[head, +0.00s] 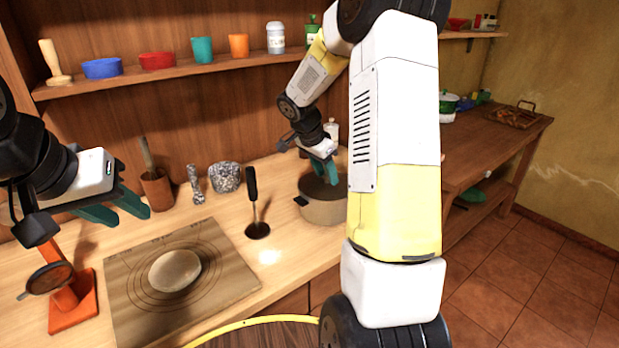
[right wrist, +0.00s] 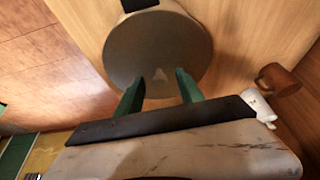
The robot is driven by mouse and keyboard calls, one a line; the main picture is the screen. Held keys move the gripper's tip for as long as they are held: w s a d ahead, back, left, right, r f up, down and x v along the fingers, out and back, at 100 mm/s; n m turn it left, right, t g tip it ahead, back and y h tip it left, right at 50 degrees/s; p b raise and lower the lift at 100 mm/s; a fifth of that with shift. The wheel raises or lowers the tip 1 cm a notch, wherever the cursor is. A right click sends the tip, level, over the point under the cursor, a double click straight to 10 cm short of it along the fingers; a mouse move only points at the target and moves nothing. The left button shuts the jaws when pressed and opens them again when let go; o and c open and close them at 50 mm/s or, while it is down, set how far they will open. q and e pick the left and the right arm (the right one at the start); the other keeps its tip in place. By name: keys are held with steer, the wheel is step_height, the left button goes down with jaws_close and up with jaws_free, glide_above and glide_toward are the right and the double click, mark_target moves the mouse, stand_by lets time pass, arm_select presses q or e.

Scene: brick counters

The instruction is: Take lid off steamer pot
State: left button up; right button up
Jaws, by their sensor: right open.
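The steamer pot (head: 323,211) is a beige pot with a dark side handle, standing on the wooden counter. Its dark round lid (head: 309,186) is on top; the right wrist view shows the lid (right wrist: 150,42) from above with a small pale knob (right wrist: 160,75). My right gripper (head: 326,176) is just above the lid. In the right wrist view its green fingers (right wrist: 158,90) are open, one on each side of the knob, with clear gaps. My left gripper (head: 132,217) is open and empty over the counter at the left, far from the pot.
A dark masher-like utensil (head: 257,229) stands left of the pot. A board with a pale dough round (head: 175,270) lies front left, beside an orange stand (head: 75,305). A shelf with cups and bowls runs above.

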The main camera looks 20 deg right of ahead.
jaws_close()
steer(key=shift+r, duration=0.1)
stand_by(0.3)
